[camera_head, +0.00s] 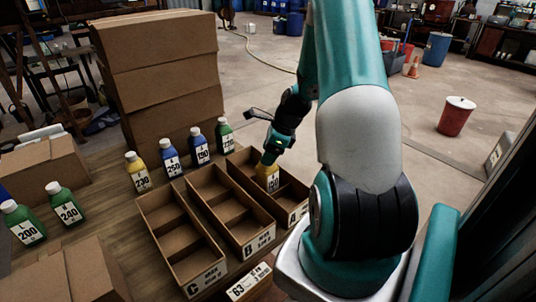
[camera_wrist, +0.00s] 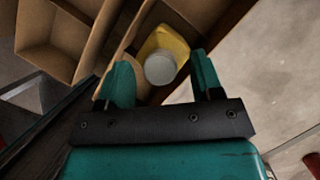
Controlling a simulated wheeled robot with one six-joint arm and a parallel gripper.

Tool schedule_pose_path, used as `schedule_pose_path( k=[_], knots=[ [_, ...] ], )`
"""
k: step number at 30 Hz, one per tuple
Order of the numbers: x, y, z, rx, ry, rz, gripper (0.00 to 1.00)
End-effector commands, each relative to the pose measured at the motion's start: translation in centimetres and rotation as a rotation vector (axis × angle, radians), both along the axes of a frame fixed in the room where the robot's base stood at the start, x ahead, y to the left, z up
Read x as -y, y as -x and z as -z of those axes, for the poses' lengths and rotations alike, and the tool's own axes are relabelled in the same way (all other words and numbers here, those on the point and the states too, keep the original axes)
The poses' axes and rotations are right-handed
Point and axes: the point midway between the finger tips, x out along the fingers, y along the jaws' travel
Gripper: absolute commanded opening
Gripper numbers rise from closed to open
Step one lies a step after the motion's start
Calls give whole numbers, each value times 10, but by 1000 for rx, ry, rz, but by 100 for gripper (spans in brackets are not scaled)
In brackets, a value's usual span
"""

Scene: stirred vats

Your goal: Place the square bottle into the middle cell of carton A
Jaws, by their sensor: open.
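A yellow square bottle (camera_head: 271,181) with a pale cap stands in the right-hand carton (camera_head: 296,216), seemingly about its middle cell; my gripper partly hides it. That carton's letter is hard to read; the other two are marked B and C. In the wrist view the yellow bottle (camera_wrist: 168,41) shows its cap between my fingertips, with carton walls around it. My gripper (camera_wrist: 161,66) is open, one finger on each side of the cap. In the head view my gripper (camera_head: 269,160) is just above the bottle. I cannot tell whether the fingers touch it.
Carton B (camera_head: 228,204) and carton C (camera_head: 180,240) stand to the left and look empty. Behind them are a yellow bottle (camera_head: 138,172), blue bottles (camera_head: 171,158) and a green bottle (camera_head: 224,135). Green bottles (camera_head: 65,204) stand at left. Tall stacked boxes (camera_head: 160,80) rise behind.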

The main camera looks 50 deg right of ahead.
Motion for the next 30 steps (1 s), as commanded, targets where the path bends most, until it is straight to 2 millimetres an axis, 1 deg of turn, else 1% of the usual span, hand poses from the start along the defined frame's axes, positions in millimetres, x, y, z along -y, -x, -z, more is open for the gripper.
schedule_pose_path(
  k=[9,13,18,23,25,26,28,29,30],
  knots=[
    [15,22,-63,4,5,3,60],
    [20,30,-84,2,4,3,60],
    [24,36,-101,2,2,1,60],
    [24,38,-104,0,1,0,60],
    [19,34,-106,5,8,-30,60],
    [14,31,-109,10,16,-62,60],
    [-9,20,-118,31,47,-197,60],
    [-24,14,-123,44,68,-284,60],
    [-48,5,-132,68,99,-425,60]
  ],
)
